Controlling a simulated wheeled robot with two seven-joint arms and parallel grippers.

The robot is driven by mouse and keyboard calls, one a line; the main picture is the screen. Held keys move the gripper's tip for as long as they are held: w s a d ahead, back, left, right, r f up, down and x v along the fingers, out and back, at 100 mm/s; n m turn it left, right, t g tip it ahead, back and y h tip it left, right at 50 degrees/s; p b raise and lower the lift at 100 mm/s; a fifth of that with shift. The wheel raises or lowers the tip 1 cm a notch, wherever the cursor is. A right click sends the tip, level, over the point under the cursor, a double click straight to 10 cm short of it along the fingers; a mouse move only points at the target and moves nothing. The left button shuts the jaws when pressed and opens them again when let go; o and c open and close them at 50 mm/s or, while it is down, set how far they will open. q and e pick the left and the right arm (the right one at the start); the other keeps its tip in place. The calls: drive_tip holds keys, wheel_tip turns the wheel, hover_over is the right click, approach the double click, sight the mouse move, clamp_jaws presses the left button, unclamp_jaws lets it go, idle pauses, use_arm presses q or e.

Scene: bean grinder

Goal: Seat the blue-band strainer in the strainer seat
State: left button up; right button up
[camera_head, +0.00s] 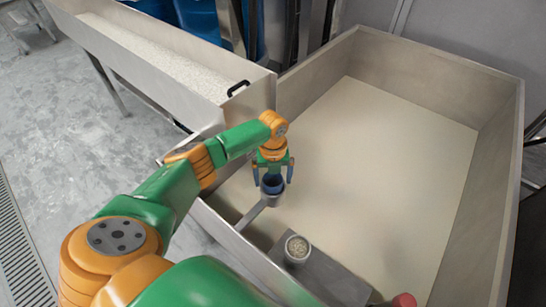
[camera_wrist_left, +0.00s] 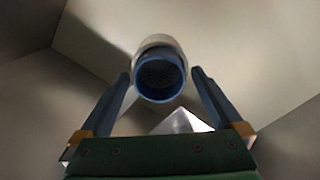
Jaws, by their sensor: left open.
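The blue-band strainer (camera_head: 272,184) shows its blue rim at the upper end of a pale, cup-like holder. This holder, which looks like the strainer seat (camera_head: 270,200), sits at the end of a grey metal bar by the bin's near-left wall. In the left wrist view the strainer (camera_wrist_left: 160,80) is round and dark inside, between and just beyond the fingers, with pale material behind its rim. My left gripper (camera_head: 273,178) is open over it, with a finger on each side; gaps show at both sides (camera_wrist_left: 160,90). The strainer's lower part is hidden. My right gripper is out of view.
A cup of pale grains (camera_head: 297,248) stands on a grey ledge (camera_head: 335,280) at the bin's near side. A red object (camera_head: 404,300) is at the bottom edge. The large bin's floor (camera_head: 385,170) is clear. A grain-filled trough (camera_head: 150,45) stands behind left.

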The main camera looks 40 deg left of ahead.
use_arm(q)
wheel_tip(320, 180, up, 6)
drive_tip(key=shift+p, duration=0.75)
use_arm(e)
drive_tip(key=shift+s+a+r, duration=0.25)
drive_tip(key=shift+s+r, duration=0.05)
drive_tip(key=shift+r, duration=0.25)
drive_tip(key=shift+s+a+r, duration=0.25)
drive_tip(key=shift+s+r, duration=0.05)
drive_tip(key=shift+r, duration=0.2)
use_arm(q)
drive_tip(key=shift+r, duration=0.1)
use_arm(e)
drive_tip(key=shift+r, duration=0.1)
